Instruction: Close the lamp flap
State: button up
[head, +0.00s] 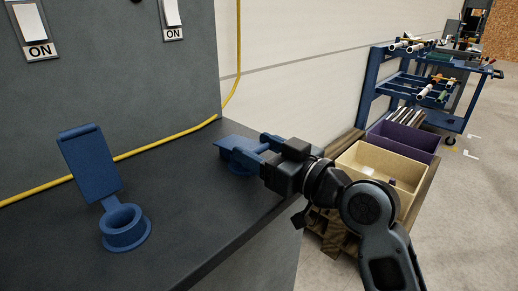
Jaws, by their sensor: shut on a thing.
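Two blue flap fittings stand on the dark bench top. The left one has a round ring cup (125,226) with its flat flap (88,163) standing up, tilted back and open. The right one has its flap (231,144) lying low, nearly level, over its round base (242,167). My gripper (262,147) reaches in from the right and is shut on the right fitting, at the right edge of its flap. The jaws partly hide that edge, and I cannot tell whether the flap rests fully on its base. I cannot tell which fitting is the lamp flap.
A yellow cable (150,147) runs along the back of the bench (185,210), below a grey panel with ON switches (172,14). Right of the bench are a cream bin (366,170), a purple bin (403,140) and a blue cart (400,84).

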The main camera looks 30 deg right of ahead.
jog(key=shift+f, duration=0.2)
jog(key=o, duration=1.5)
jog(key=shift+r, duration=0.1)
jog(key=shift+s, duration=0.15)
jog(key=v, duration=0.7)
jog(key=shift+s+d+b, duration=0.1)
jog(key=shift+s+b, duration=0.15)
jog(key=shift+b, duration=0.05)
jog(key=shift+c, duration=0.4)
